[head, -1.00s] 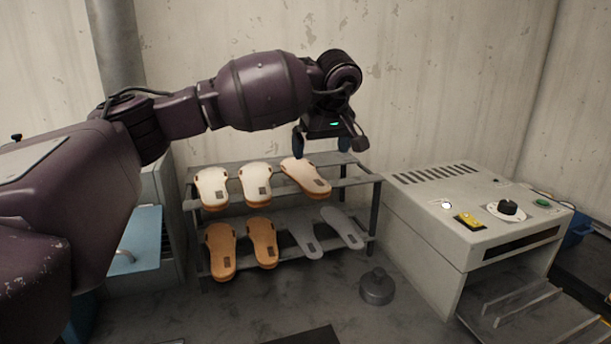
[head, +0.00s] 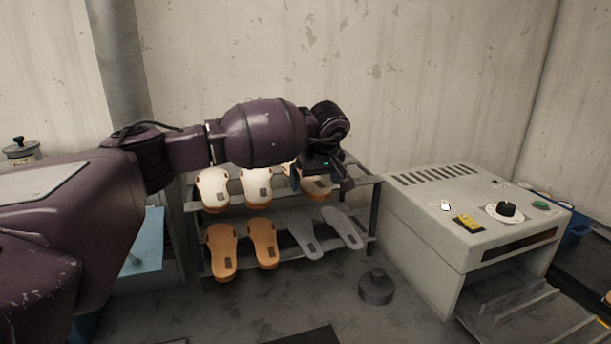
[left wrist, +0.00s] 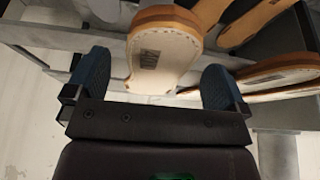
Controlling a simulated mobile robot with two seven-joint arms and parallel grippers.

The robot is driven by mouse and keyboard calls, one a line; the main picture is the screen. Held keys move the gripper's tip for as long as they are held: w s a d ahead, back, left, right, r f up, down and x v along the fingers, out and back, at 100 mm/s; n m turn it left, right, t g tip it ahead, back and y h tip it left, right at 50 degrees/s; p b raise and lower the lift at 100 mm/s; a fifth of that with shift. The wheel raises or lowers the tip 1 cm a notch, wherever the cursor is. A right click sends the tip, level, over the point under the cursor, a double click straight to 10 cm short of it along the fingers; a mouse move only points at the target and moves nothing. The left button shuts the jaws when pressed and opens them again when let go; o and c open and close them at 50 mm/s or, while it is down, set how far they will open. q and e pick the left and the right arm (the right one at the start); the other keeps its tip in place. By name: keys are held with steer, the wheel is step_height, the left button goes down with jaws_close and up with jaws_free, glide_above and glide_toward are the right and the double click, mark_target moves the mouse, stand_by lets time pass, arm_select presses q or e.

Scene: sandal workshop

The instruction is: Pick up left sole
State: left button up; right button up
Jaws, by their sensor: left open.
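A rack (head: 278,213) holds soles on two tilted shelves. The upper shelf has three cream-topped soles with brown edges: one at the left (head: 213,190), one in the middle (head: 256,185) and one at the right (head: 317,190). The pictures do not show which is called the left sole. My left gripper (head: 319,177) is open at the right-hand sole and partly hides it. In the left wrist view a cream-faced sole (left wrist: 158,62) with a dark label lies between the two blue fingers of the gripper (left wrist: 155,80), with gaps visible on both sides. My right gripper is not in view.
The lower shelf holds two brown soles (head: 263,243) and two grey ones (head: 305,232). A grey machine (head: 430,215) with knobs stands right of the rack. A dark weight-like object (head: 376,287) sits in front. The wall is close behind the rack.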

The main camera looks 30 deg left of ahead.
arm_select(q)
steer(key=shift+w+a+f, duration=0.15)
steer(key=shift+a+f, duration=0.05)
steer(key=shift+f, duration=0.2)
steer(key=c, duration=1.1)
steer(key=shift+r, duration=0.1)
